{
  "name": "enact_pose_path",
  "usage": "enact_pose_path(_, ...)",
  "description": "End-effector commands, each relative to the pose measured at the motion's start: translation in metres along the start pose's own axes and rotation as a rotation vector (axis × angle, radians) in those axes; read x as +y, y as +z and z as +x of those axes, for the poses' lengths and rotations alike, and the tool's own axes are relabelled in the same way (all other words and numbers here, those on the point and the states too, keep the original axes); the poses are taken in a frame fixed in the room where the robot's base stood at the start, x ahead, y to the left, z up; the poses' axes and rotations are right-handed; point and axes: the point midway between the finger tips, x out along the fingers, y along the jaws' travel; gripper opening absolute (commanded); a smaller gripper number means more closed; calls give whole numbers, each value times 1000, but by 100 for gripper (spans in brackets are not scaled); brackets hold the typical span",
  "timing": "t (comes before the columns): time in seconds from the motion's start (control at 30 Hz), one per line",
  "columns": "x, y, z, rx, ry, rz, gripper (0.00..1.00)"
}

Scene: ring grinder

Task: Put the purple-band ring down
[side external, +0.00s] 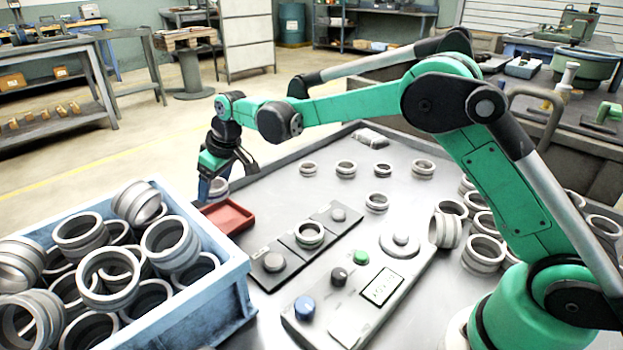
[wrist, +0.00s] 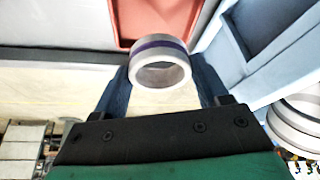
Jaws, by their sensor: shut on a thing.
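The purple-band ring (wrist: 160,68) is a pale metal ring with a purple stripe, seen in the wrist view between the blue fingers of my gripper (wrist: 162,88). My gripper is shut on it. In the side external view my gripper (side external: 212,188) is at the far left of the table, pointing down, with the ring (side external: 220,187) at its fingertips. A red tray (side external: 229,217) lies just below and to the right of the ring; it also shows in the wrist view (wrist: 132,20). I cannot tell whether the ring touches anything below.
A blue crate (side external: 232,285) full of rings stands at the front left, close to the gripper. A row of pads (side external: 313,242) holds a ring (side external: 309,233). A control panel (side external: 352,290) has knobs and a screen. Several loose rings stand on the table (side external: 300,195).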

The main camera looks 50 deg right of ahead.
Motion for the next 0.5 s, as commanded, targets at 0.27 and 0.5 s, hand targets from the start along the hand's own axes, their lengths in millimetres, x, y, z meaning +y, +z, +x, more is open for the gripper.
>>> enact_pose_path(0.27, 0, 14, 32, 0, 0, 0, 9)
enact_pose_path(0.5, 0, 26, 62, 0, 0, 0, 9)
